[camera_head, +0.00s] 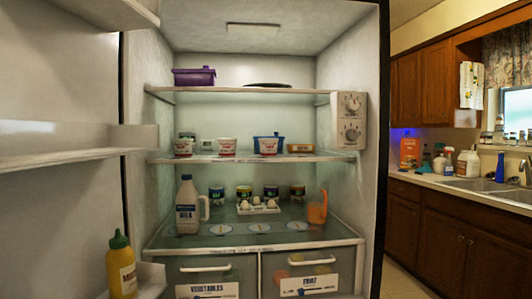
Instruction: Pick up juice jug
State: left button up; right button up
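What looks like the juice jug (317,208), an orange jug with a handle, stands upright on the lower glass shelf (170,243) of an open fridge, at its right side. A white milk jug (188,208) with a blue label stands on the left of the same shelf. Neither of my grippers is in view.
An egg holder (262,209) and several small cans stand between the two jugs. The middle shelf (240,158) above holds tubs and a blue container (267,144). The open door with a mustard bottle (121,266) is at left. A sink counter (460,184) is at right.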

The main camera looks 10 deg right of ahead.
aim_at(318, 191)
jog(key=i+l+u, duration=0.15)
jog(key=l, duration=0.2)
jog(key=i+l+u, duration=0.15)
jog(key=l, duration=0.2)
jog(key=i+l+u, duration=0.15)
jog(key=l, duration=0.2)
